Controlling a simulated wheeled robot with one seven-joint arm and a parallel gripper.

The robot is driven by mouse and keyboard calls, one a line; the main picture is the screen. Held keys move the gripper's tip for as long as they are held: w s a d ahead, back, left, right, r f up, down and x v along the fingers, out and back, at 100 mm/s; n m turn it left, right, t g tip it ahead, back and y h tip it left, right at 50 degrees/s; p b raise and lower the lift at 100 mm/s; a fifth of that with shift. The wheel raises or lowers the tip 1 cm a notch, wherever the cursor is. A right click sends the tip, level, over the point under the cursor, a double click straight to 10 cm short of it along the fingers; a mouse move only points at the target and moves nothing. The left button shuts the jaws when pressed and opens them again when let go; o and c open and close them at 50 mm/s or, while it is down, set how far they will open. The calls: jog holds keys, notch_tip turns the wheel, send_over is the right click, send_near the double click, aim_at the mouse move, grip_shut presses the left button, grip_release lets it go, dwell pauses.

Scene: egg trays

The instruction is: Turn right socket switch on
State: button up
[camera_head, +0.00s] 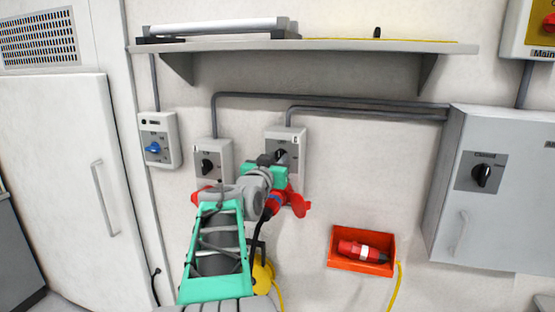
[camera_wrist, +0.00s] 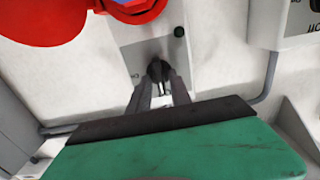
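The right socket switch (camera_head: 299,138) is a grey box on the wall with a black rotary knob (camera_head: 282,155) and a red socket (camera_head: 299,203) below. My gripper (camera_head: 271,159) is in front of its knob and partly hides it. In the wrist view the black knob (camera_wrist: 158,71) lies between the tips of my gripper's two fingers (camera_wrist: 161,88). The fingers stand apart, one on each side of the knob; whether they press on it is unclear. The red socket (camera_wrist: 40,20) fills the upper left there.
The left socket switch (camera_head: 225,153) with its black knob is close beside my arm. A box with a blue knob (camera_head: 170,136) is farther left. A shelf (camera_head: 330,46) runs above. A red bin (camera_head: 334,258) and a grey cabinet (camera_head: 500,135) are on the right.

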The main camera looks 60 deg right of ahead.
grip_shut()
jog(key=shift+d, duration=0.1)
dwell(0.3)
